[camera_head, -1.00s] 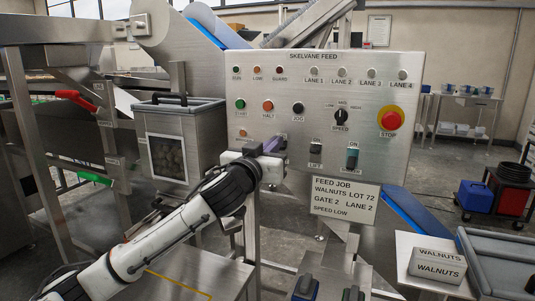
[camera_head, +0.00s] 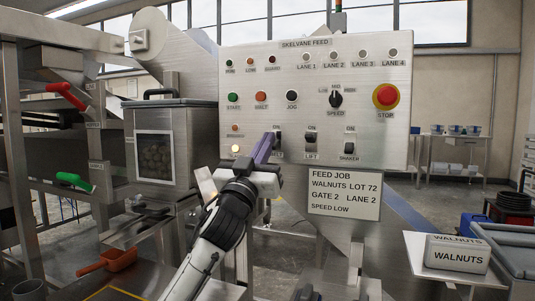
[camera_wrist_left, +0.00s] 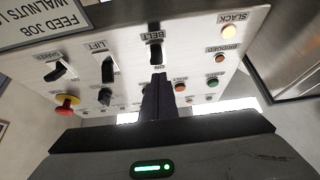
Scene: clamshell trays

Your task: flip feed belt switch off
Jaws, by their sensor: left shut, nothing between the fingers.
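The belt switch (camera_head: 278,139) is a dark lever on the steel feed panel (camera_head: 408,125), left of the lift switch. It also shows in the wrist view (camera_wrist_left: 154,52), which sees the panel upside down under the label BELT. My left gripper (camera_head: 267,143) is shut and empty, its dark purple fingers pointing up at the panel just left of and below the belt lever. In the wrist view the fingertips (camera_wrist_left: 158,78) lie close to the lever's ON side. I cannot tell whether they touch it, or which way the lever is set. My right gripper is out of view.
The lift switch (camera_head: 311,139) and shaker switch (camera_head: 349,147) sit to the right in the same row. The red stop button (camera_head: 385,96) is higher right. A job card (camera_head: 344,195) hangs below. A walnut hopper (camera_head: 155,158) stands left.

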